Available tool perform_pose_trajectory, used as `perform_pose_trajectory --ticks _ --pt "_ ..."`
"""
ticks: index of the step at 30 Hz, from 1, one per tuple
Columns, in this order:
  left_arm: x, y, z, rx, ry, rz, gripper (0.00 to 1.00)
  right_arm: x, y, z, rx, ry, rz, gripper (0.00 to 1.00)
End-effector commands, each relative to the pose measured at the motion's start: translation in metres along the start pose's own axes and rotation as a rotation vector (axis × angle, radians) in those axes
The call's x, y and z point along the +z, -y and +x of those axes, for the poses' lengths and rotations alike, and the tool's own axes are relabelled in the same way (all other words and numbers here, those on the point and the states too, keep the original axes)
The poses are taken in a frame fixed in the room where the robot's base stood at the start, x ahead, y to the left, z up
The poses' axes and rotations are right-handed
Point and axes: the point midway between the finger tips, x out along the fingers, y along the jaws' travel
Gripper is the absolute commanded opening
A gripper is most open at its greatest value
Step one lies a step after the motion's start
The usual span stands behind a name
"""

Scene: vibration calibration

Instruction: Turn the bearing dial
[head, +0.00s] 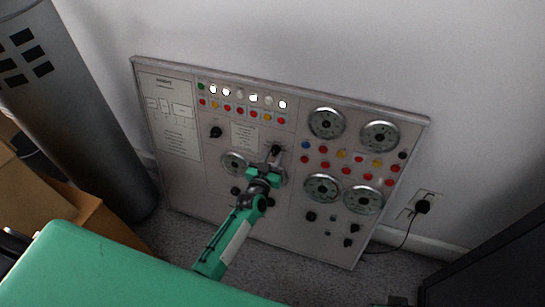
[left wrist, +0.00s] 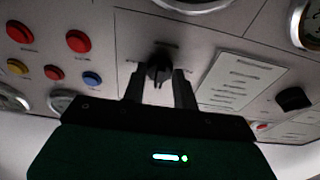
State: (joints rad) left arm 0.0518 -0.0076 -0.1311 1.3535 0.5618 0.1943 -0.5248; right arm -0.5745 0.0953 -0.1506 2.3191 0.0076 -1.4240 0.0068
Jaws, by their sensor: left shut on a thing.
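A grey control panel (head: 185,185) leans against the wall and carries gauges, buttons and black knobs. My left gripper (head: 270,164) reaches to the middle of the panel. It is shut on a black dial knob (head: 276,150), just right of a round gauge. In the left wrist view, the knob (left wrist: 160,67) sits between the two fingers of the gripper (left wrist: 158,88). The panel's lettering is too small to read, so I cannot tell by label which dial this is. My arm hides part of the panel's lower middle. My right gripper is not in view.
Round gauges (head: 326,123) and red buttons (head: 367,176) fill the panel's right side. Another black knob (head: 216,132) is up and left of my gripper. A cardboard box (head: 75,215) and a grey cylinder (head: 75,110) stand at left. A plug (head: 422,206) sits in the wall outlet.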

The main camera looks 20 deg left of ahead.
Motion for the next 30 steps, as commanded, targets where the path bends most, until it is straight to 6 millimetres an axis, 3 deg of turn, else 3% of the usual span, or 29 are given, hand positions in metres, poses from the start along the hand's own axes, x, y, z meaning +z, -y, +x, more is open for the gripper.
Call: perform_pose_trajectory --ticks 30 --pt "-0.003 -0.005 0.001 -0.138 0.000 -0.675 0.06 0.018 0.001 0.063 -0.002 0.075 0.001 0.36"
